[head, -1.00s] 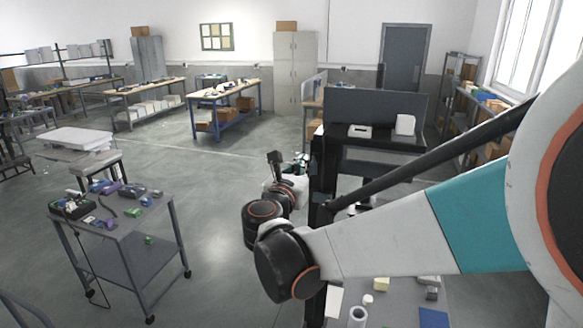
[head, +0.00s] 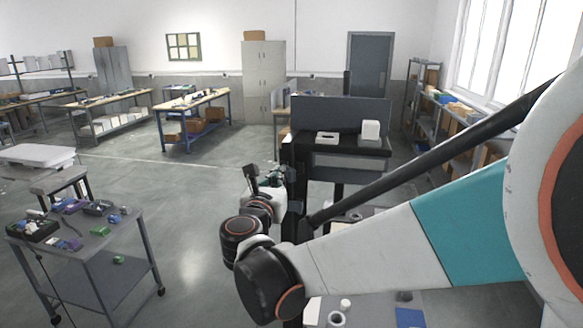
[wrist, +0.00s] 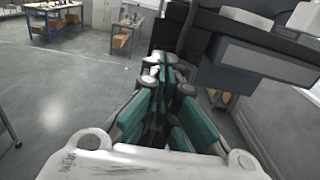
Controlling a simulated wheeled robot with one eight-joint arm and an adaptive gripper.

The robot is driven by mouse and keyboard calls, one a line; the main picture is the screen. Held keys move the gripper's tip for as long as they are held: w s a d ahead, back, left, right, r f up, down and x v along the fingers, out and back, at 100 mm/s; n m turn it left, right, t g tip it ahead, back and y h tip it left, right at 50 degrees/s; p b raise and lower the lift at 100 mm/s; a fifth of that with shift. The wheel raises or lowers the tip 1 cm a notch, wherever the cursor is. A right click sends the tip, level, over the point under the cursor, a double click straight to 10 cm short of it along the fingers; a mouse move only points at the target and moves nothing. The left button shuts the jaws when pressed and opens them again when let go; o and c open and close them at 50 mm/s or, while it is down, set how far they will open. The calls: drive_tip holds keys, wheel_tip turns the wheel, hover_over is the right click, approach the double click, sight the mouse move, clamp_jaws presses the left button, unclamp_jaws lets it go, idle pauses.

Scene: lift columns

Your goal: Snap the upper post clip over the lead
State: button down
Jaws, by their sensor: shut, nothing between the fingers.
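My gripper (head: 268,178) is in the middle of the head view, just left of a dark upright post (head: 297,185) on the workstation. In the wrist view my gripper's teal-padded fingers (wrist: 163,66) are together with nothing between them. The workstation's dark parts (wrist: 240,50) lie right of and beyond the fingertips in that view. I cannot make out the upper post clip or the lead in either view. My arm hides part of the workstation in the head view. Whether the fingers touch the post I cannot tell.
A grey cart (head: 95,245) with small parts stands at the left. The workstation has a dark back panel (head: 340,115) and a shelf with a white box (head: 371,130). A blue-framed bench (head: 193,103) stands farther back. The floor between cart and workstation is clear.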

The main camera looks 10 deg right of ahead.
drive_tip(key=shift+v, duration=1.9)
drive_tip(key=shift+d, duration=0.25)
drive_tip(key=shift+s+d, duration=0.2)
drive_tip(key=shift+d, duration=0.3)
drive_tip(key=shift+s+d, duration=0.15)
drive_tip(key=shift+d, duration=0.35)
drive_tip(key=shift+w, duration=0.1)
drive_tip(key=shift+w+d, duration=0.15)
drive_tip(key=shift+w, duration=0.45)
